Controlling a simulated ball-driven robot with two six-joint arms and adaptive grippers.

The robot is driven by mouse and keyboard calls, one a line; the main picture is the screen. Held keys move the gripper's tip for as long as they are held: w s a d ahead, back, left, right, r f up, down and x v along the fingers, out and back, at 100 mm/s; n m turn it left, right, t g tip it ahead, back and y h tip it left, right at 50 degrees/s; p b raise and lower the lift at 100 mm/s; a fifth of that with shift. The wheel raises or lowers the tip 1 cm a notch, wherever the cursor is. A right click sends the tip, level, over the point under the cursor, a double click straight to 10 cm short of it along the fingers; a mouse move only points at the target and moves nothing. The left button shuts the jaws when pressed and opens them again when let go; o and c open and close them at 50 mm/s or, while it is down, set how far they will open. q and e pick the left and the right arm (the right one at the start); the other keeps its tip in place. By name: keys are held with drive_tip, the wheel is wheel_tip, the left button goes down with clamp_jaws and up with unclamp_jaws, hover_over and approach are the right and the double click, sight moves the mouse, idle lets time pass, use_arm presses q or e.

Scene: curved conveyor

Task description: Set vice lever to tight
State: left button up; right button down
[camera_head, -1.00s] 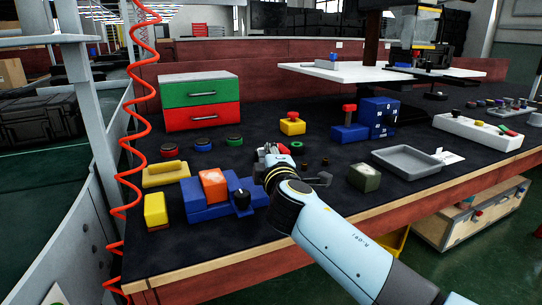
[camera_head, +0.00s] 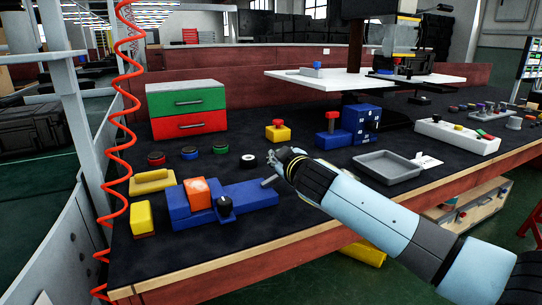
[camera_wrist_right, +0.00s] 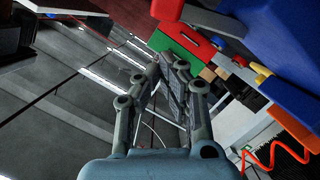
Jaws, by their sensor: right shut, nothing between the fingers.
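My right gripper (camera_head: 272,160) is above and behind that rod, apart from the vice as far as I can tell. In the right wrist view its fingers (camera_wrist_right: 174,75) are close together with nothing seen between them; a large blue part (camera_wrist_right: 292,50) fills the upper right. My left gripper is out of view.
A green and red drawer box (camera_head: 187,108) stands behind. A grey tray (camera_head: 388,165) is to the right. A red coiled cable (camera_head: 111,160) hangs at left.

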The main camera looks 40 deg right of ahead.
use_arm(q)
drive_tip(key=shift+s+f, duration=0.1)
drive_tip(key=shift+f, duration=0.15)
use_arm(e)
drive_tip(key=shift+s+d+f+m+y, duration=0.25)
drive_tip(key=shift+d+f+m+y, duration=0.25)
drive_tip(key=shift+d+f+m, duration=0.55)
use_arm(q)
drive_tip(key=shift+b, duration=0.3)
use_arm(e)
drive_tip(key=shift+d+r, duration=0.1)
drive_tip(key=shift+d, duration=0.1)
